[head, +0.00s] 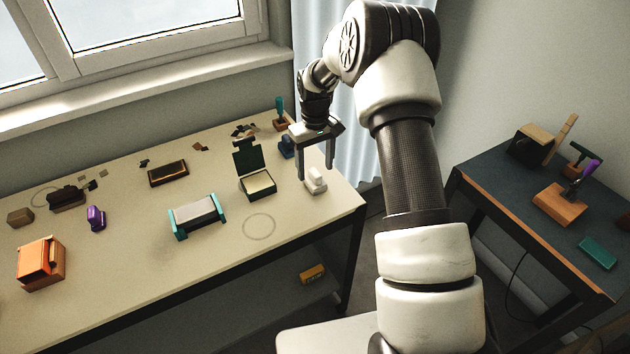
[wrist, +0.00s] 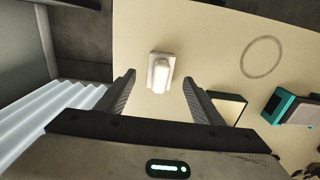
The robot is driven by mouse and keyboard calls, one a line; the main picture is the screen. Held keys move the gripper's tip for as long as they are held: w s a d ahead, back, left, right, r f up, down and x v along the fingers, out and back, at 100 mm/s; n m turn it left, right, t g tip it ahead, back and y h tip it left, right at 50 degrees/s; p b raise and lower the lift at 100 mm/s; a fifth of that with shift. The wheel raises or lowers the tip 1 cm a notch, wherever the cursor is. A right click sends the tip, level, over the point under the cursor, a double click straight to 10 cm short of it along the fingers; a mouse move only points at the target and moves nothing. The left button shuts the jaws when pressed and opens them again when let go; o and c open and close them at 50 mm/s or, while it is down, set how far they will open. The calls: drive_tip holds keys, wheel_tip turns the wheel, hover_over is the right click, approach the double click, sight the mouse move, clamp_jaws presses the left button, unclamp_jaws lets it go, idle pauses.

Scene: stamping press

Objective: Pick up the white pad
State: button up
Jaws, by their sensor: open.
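The white pad (head: 316,181) is a small white block with a raised rounded part, standing near the table's right end. In the wrist view the white pad (wrist: 160,70) sits on the cream table top, between and just beyond the fingertips. My gripper (head: 317,170) is open and empty, pointing down over the pad. In the wrist view both fingers of my gripper (wrist: 159,80) show, one on each side of the pad's line. I see no contact between fingers and pad; the exact height gap is hard to tell.
An open dark green case with a cream inside (head: 258,184) stands left of the pad, with a blue item (head: 286,147) behind. A teal-ended grey roller (head: 196,215) and a drawn circle (head: 259,227) lie further left. The table's right edge is close.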

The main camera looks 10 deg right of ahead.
sight(315, 171)
wheel_tip(315, 171, down, 4)
drive_tip(key=c, duration=1.2)
drive_tip(key=shift+o, duration=0.2)
drive_tip(key=shift+r, duration=0.15)
wheel_tip(315, 171, up, 10)
drive_tip(key=shift+f, duration=0.1)
drive_tip(key=shift+o, duration=1.2)
drive_tip(key=shift+c, duration=0.5)
